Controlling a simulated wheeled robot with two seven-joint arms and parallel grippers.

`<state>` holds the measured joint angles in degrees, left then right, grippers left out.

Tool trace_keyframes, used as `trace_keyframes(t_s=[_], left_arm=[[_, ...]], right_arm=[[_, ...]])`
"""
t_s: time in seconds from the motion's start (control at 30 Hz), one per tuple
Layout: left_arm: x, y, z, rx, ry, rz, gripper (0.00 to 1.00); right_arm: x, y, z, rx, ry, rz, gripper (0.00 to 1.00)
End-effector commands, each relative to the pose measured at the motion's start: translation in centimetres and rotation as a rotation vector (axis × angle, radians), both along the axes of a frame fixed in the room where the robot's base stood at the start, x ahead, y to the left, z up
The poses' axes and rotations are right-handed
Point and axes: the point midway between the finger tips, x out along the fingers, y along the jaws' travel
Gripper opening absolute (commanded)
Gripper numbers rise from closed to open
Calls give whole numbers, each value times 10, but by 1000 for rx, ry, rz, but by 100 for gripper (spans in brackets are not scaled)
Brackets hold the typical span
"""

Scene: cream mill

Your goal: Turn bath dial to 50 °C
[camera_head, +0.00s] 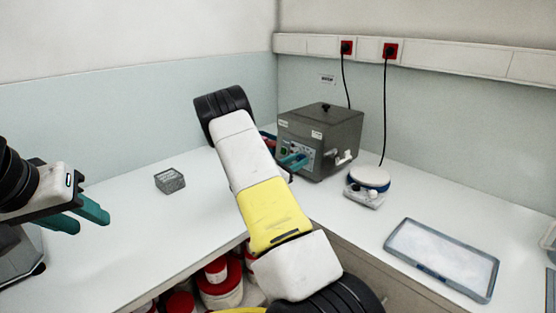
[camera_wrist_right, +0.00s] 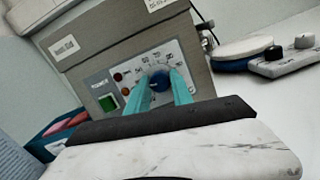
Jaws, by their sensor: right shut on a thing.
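The water bath (camera_head: 335,133) is a grey box with a lid and a front control panel, standing in the back corner of the bench. In the head view the right gripper (camera_head: 295,161) is at the panel, and my arm hides part of the front. The dial's exact setting is too small to read. My left gripper (camera_head: 86,217) is open and empty at the far left.
A green switch (camera_wrist_right: 108,103) is on the panel. A white round device (camera_head: 369,178) stands right of the bath, and a blue-rimmed tray (camera_head: 443,258) lies further right. A small grey rack (camera_head: 170,181) sits on the left bench. Red-lidded tubs (camera_head: 217,271) are below.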

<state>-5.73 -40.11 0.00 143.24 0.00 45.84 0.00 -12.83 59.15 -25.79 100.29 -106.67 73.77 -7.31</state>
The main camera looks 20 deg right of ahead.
Motion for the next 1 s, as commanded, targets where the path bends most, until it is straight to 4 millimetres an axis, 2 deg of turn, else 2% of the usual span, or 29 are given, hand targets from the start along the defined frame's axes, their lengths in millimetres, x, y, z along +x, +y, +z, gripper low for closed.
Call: trace_keyframes(t_s=[0.5, 1.0], left_arm=[[0, 0, 0, 0, 0, 0, 36], [0, 0, 0, 0, 0, 0, 36]], right_arm=[[2, 2, 0, 167, -397, -63, 0], [2, 2, 0, 228, -547, -89, 0]])
